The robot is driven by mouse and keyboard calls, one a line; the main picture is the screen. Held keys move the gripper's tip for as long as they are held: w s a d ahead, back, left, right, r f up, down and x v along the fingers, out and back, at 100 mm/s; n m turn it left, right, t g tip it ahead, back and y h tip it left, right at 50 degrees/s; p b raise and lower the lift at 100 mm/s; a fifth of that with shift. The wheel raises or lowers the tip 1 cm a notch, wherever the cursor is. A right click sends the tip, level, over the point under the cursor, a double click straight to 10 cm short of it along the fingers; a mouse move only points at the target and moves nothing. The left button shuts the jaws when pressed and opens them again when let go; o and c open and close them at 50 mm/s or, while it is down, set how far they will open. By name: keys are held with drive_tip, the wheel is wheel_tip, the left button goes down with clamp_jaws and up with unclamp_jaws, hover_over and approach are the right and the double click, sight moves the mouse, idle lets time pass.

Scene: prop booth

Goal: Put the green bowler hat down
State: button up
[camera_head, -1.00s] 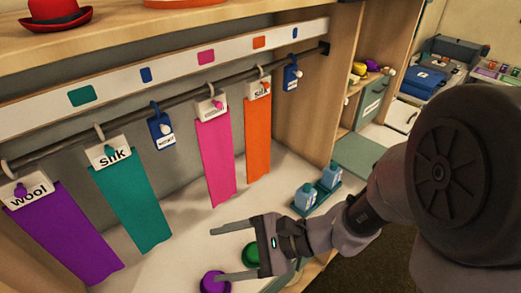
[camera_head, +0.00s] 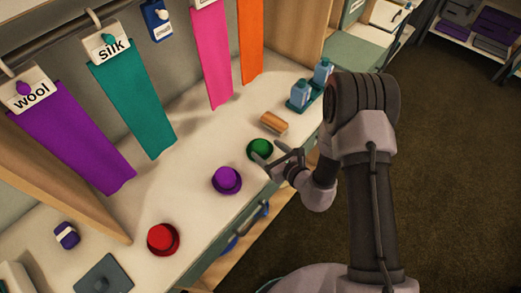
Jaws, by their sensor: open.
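The green bowler hat (camera_head: 260,147) sits on the pale counter (camera_head: 200,143), to the right of a purple hat (camera_head: 226,180). My gripper (camera_head: 267,151) is open, with its fingers reaching in from the right at the green hat. One finger overlaps the hat's near edge in the picture and the other is close to its right side. I cannot tell whether either finger touches it. A red hat (camera_head: 162,239) sits farther left on the counter.
A tan roll-like block (camera_head: 273,123) lies just behind the green hat. Blue bottles (camera_head: 301,94) stand in a tray behind it. Purple (camera_head: 75,135) and teal (camera_head: 133,95) cloths hang from a rail. The counter's front edge runs close to the hats.

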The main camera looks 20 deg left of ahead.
sight(260, 145)
drive_tip(key=b+x, duration=0.1)
drive_tip(key=x, duration=0.4)
drive_tip(key=shift+s+a, duration=0.1)
drive_tip(key=shift+c, duration=0.2)
